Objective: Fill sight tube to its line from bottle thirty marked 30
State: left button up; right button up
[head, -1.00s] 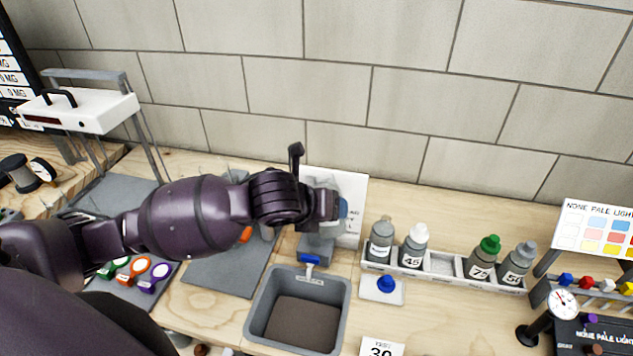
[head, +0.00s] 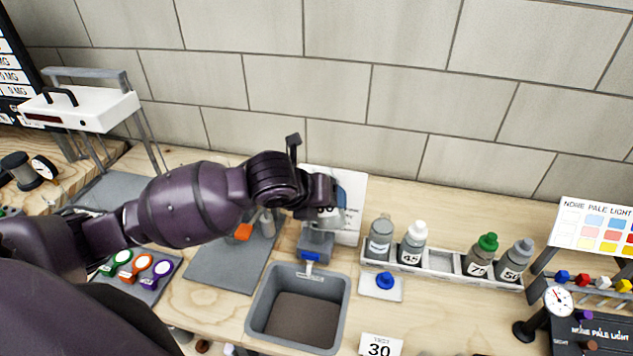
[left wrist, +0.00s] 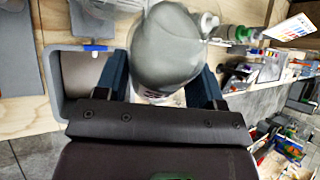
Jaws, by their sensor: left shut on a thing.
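My left gripper (head: 322,196) is shut on a grey bottle (left wrist: 168,48), which fills the middle of the left wrist view between the two fingers. In the head view only part of this bottle (head: 341,214) shows beside the gripper, and I cannot read its mark clearly. It is held above a grey stand (head: 318,243) with a blue tap (head: 308,256). The gripper and bottle cover the upper part of the stand, so I cannot make out the sight tube, its line or any liquid. My right gripper is not in view.
A grey basin (head: 258,307) stands below the tap. A blue cap (head: 385,281) lies on a white pad, near a card reading 30 (head: 379,347). A white rack (head: 441,273) holds several bottles with one empty slot. A white card (head: 352,232) stands behind the stand.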

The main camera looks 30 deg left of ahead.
pick_arm(q)
jog(key=shift+w+f+g+h, duration=0.2)
jog(key=shift+g+h, duration=0.1)
jog(key=shift+g, duration=0.1)
dwell(0.6)
jog(key=shift+s+r+n+g, duration=0.2)
jog(key=shift+n+g, duration=0.1)
jog(key=shift+n, duration=0.1)
jog(key=shift+w+r+h, duration=0.1)
jog(key=shift+h, duration=0.3)
jog(key=shift+r, duration=0.1)
jog(key=shift+g+p, duration=0.3)
jog(key=shift+d+r, duration=0.1)
jog(key=shift+r, duration=0.05)
jog(key=shift+n+g+h, duration=0.3)
jog(key=shift+h, duration=0.2)
dwell(0.4)
jog(key=shift+f+g, duration=0.25)
jog(key=shift+g, duration=0.05)
dwell(0.4)
jog(key=shift+r+n+h+p, duration=0.2)
jog(key=shift+n+h+p, duration=0.1)
jog(key=shift+h+p, duration=0.1)
